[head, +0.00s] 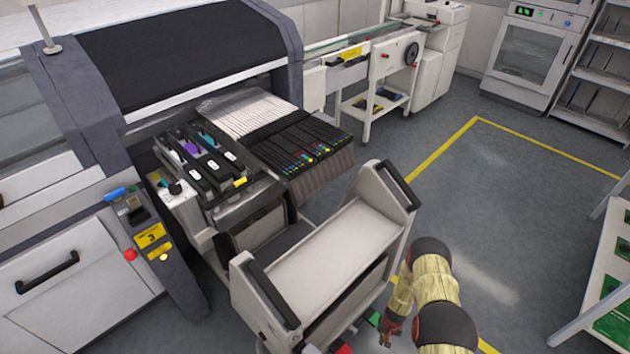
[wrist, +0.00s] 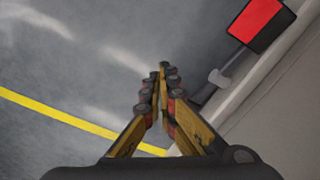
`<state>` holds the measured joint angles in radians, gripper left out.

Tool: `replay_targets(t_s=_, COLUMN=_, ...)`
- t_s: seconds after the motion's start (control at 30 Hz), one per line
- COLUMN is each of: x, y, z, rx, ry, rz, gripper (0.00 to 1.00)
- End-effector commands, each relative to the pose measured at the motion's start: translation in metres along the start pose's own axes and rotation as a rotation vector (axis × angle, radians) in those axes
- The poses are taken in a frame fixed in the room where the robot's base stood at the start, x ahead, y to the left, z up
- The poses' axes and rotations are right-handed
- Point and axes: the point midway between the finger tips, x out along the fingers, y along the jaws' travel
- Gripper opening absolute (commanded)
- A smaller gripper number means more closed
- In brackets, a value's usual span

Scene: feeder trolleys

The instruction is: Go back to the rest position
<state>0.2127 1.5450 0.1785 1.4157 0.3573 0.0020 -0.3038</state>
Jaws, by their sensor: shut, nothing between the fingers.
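My gripper (head: 390,330) hangs low at the end of my arm, to the right of the feeder trolley (head: 345,248). In the wrist view my gripper (wrist: 160,85) points down toward the grey floor, its fingers together at the tips with nothing between them. The trolley's pale side (wrist: 270,105) runs along the right of the wrist view, close beside the fingers. A red block in a black frame (wrist: 262,24) sticks out from that side on a short grey stem. I cannot tell whether the gripper touches the trolley.
The placement machine (head: 190,60) with its feeder bank (head: 300,140) stands behind the trolley. A rack with green boards (head: 612,290) stands at the right edge. Grey floor (head: 480,200) with a yellow line (head: 445,147) is open between them.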

Motion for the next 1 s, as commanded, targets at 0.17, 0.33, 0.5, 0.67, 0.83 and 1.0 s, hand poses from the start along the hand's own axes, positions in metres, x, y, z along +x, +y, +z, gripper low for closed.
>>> replay_targets(t_s=0.17, x=-0.001, y=-0.006, z=0.028, rx=0.033, ry=-0.091, rz=-0.022, gripper=0.00)
replay_targets(t_s=0.33, x=-0.003, y=-0.009, z=0.066, rx=0.041, ry=-0.182, rz=-0.033, gripper=0.00)
replay_targets(t_s=0.5, x=-0.021, y=-0.012, z=0.104, rx=0.046, ry=-0.287, rz=-0.043, gripper=0.00)
replay_targets(t_s=0.67, x=-0.063, y=-0.016, z=0.113, rx=0.044, ry=-0.357, rz=-0.053, gripper=0.00)
replay_targets(t_s=0.83, x=-0.115, y=-0.021, z=0.108, rx=0.035, ry=-0.396, rz=-0.059, gripper=0.00)
replay_targets(t_s=1.0, x=-0.190, y=-0.027, z=0.094, rx=0.018, ry=-0.416, rz=-0.062, gripper=0.00)
